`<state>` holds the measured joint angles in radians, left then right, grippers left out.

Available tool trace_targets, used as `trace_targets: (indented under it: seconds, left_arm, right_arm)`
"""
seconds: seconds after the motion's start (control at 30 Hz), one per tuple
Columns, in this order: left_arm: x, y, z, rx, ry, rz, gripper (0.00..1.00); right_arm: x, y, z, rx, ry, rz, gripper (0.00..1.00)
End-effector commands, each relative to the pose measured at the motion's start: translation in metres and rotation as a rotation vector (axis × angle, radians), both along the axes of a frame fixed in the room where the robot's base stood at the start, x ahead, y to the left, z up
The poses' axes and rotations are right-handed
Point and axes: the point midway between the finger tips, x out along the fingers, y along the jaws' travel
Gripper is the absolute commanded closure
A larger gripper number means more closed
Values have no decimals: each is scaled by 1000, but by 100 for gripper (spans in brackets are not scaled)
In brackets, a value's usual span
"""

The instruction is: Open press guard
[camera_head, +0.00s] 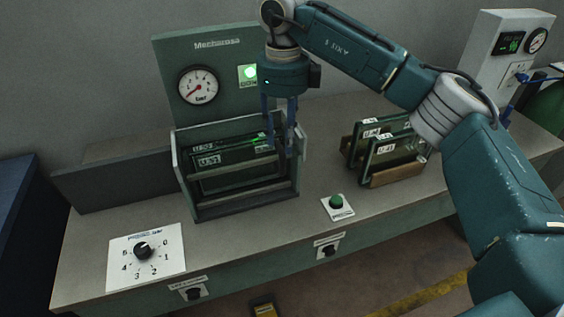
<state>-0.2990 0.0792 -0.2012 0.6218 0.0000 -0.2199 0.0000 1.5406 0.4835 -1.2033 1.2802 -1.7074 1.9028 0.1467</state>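The press (212,52) is a green-grey panel marked "Mechairosa", with a dial gauge and a lit green lamp. In front of it is an open-topped housing (187,190) with a grey bar across its front. I cannot tell clearly which part is the guard. Dark framed panels labelled U-52 (203,148) and U-51 (209,160) are inside the housing. My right gripper (279,146) points down at the housing's right end, its fingers apart. The fingers overlap the panels' right ends, and I see nothing clearly clamped between them. My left gripper is not in view.
A rack (398,177) with labelled frames stands to the right. A green button (336,202) and a rotary dial plate (146,256) are on the bench top. Two dark knobs are on the bench front. A control box (507,48) stands at the back right.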

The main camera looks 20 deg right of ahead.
Motion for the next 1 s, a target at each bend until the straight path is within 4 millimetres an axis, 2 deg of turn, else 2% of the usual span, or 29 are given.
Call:
trace_targets:
  seconds: [0.3,0.5,0.67,0.9,1.0]
  left_arm:
    - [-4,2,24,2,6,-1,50]
    - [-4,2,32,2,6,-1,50]
    - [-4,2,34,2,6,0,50]
    - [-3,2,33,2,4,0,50]
    - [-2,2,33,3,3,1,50]
  right_arm:
    - [-1,0,-58,3,6,0,67]
    - [-1,1,-85,4,3,1,67]
    - [0,1,-94,4,1,1,67]
    - [0,1,-96,4,1,1,67]
    - [0,1,-96,4,1,1,85]
